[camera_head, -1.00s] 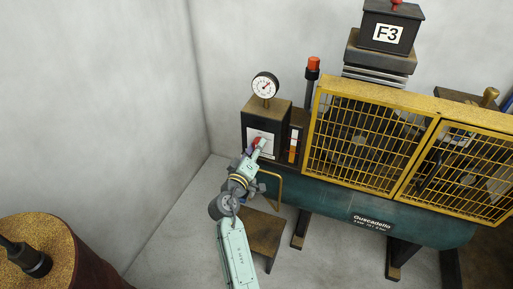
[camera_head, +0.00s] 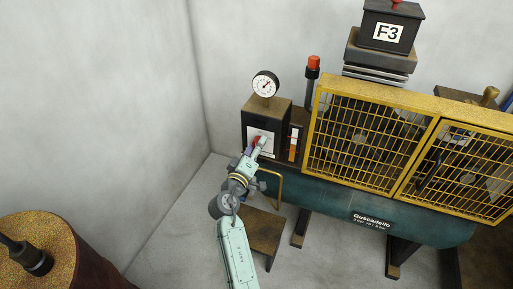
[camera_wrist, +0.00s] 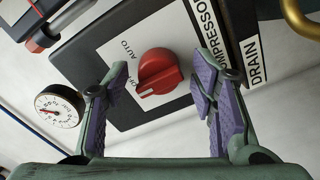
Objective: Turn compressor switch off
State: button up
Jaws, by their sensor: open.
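A white mark on the knob points to the lower left; the lettering near the left finger is partly covered. In the head view the knob (camera_head: 256,141) shows in part on the front of the dark control box (camera_head: 266,115), with my gripper (camera_head: 260,143) in front of it.
A round pressure gauge (camera_head: 265,84) stands on the box. A yellow mesh guard (camera_head: 365,133) and the green tank (camera_head: 330,203) are to the right. A yellow pipe (camera_head: 278,186) runs below the box. A "DRAIN" label (camera_wrist: 258,62) is right of the knob.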

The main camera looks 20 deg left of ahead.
jog(key=s, duration=1.2)
jog(key=shift+a, duration=0.2)
